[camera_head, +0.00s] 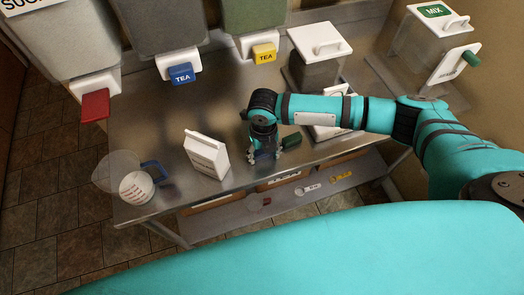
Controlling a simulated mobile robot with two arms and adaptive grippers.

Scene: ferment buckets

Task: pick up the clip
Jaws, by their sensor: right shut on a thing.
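My right gripper (265,154) reaches down to the steel table near its front edge, right of the white carton. It is shut on a small dark bluish piece between its fingers, which I take to be the clip (264,156). The fingers hide most of it, and I cannot tell whether it is clear of the table. A dark green piece (291,142) lies just right of the fingers. My left gripper is not in view.
A white carton (206,155) stands left of the gripper. A clear jug (113,173) with a blue handle and a white cup (136,188) are at the table's left end. Dispensers with red, blue and yellow taps line the back. Scoops lie on the lower shelf (225,221).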

